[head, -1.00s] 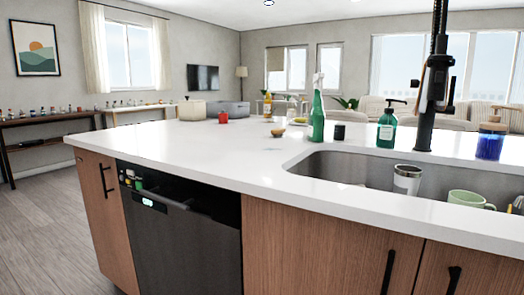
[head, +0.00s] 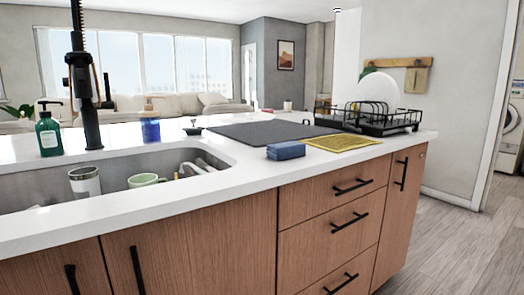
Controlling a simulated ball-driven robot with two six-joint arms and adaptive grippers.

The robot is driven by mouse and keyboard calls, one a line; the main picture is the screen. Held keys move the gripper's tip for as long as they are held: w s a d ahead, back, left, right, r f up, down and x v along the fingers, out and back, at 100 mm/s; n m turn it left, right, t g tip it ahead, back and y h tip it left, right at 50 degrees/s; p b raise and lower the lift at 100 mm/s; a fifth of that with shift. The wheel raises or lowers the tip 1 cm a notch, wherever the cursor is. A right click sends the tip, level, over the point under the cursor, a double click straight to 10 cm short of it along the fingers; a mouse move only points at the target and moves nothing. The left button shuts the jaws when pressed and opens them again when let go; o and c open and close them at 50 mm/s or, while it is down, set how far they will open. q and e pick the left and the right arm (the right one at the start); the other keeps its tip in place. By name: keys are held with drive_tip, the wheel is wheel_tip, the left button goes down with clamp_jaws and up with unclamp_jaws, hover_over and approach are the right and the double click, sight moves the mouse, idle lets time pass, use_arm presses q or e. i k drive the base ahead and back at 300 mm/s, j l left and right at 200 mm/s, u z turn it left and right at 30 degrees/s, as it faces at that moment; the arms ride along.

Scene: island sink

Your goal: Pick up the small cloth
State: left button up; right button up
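A small yellow cloth (head: 342,143) lies flat on the white island counter in the head view, right of centre near the front edge. A blue sponge-like block (head: 286,150) sits just to its left, close to it. Neither of my grippers is in the head view.
A dark drying mat (head: 262,131) lies behind the cloth, and a black dish rack (head: 375,118) with a white plate stands behind and to the right. The sink (head: 40,186) with cups is at left, below a tall black faucet (head: 86,90). Grey floor (head: 440,240) is clear at right.

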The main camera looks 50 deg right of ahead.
sight(281, 152)
drive_tip(key=z, duration=1.55)
drive_tip(key=l, duration=0.1)
drive_tip(key=i+z, duration=0.05)
